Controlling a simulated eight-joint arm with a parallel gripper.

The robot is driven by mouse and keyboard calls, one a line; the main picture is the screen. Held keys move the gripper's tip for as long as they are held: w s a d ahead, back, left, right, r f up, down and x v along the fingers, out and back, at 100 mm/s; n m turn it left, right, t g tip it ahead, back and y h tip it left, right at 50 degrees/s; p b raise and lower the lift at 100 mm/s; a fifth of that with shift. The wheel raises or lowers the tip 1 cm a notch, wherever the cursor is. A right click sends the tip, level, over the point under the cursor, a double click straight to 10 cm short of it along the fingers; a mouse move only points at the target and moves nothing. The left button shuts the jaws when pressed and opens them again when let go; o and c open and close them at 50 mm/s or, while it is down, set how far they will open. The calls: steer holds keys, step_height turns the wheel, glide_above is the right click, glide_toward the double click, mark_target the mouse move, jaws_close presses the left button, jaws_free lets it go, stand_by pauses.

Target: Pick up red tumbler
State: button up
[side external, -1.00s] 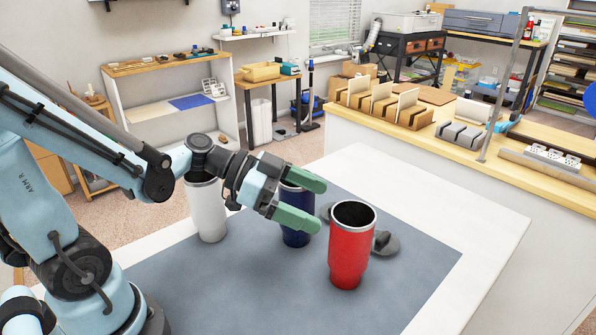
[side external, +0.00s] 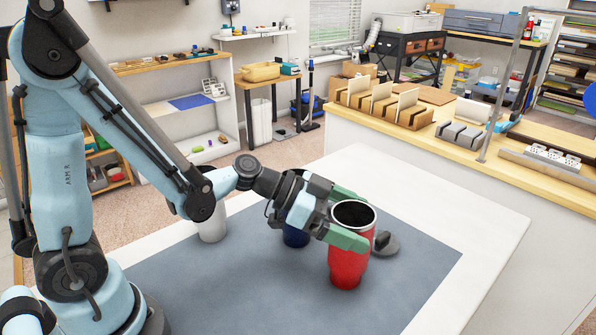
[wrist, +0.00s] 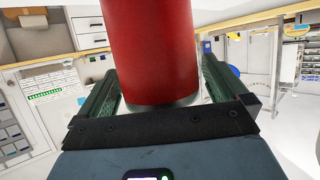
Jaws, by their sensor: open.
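The red tumbler (side external: 347,262) stands upright on the grey mat, its open top facing up. It also fills the middle of the wrist view (wrist: 153,55). My gripper (side external: 357,217) is open, with its green fingers at the tumbler's upper part, one on the near side and one on the far side. In the wrist view the tumbler lies between the two fingers of my gripper (wrist: 160,85). I cannot tell whether either finger touches it. The far finger is partly hidden behind the tumbler.
A dark blue tumbler (side external: 295,237) and a white tumbler (side external: 212,229) stand to the left, partly hidden by my arm. Dark grey lids (side external: 385,243) lie behind the red tumbler. The grey mat (side external: 240,300) is clear in front, on a white table (side external: 480,215).

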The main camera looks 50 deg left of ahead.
steer(key=shift+w+d+f, duration=0.1)
steer(key=c, duration=1.5)
